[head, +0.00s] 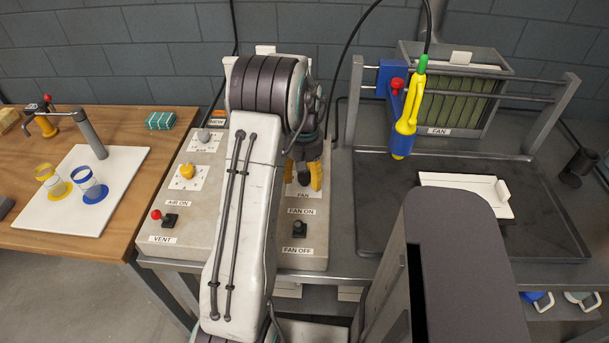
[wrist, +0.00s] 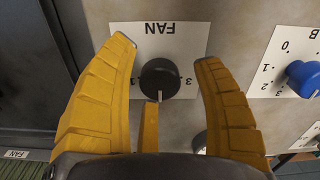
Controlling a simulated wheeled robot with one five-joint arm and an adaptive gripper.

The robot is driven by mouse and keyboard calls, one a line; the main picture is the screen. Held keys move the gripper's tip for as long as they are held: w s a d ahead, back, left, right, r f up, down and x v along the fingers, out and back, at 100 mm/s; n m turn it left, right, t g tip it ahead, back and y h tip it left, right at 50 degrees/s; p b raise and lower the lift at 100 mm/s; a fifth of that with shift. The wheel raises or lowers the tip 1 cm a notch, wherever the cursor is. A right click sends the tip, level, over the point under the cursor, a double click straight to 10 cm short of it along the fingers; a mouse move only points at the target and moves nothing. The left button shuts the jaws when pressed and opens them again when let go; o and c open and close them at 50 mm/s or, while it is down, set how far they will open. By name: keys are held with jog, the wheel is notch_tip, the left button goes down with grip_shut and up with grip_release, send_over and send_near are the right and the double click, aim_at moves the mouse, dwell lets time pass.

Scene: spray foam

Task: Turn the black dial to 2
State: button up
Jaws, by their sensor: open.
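The black dial (wrist: 160,78) sits on a white FAN label (wrist: 185,40) on the grey panel. In the wrist view its label appears upside down. A white mark on the dial points down in that view; a 3 shows to its right, and the digit under the mark is hidden. My gripper (wrist: 164,50) is open, its yellow fingers on either side of the dial with gaps to it. A third yellow finger part lies just below the dial; I cannot tell whether it touches.
A blue dial (wrist: 302,78) stands to the right in the wrist view. In the head view the panel also has a yellow dial (head: 187,171), a red-tipped vent switch (head: 157,215) and a fan switch (head: 299,229). A dark tray (head: 400,225) lies right.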

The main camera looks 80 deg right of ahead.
aim_at(305, 174)
jog(key=shift+d+r, duration=0.1)
jog(key=shift+r, duration=0.05)
notch_tip(305, 174, up, 12)
dwell(0.7)
dwell(0.8)
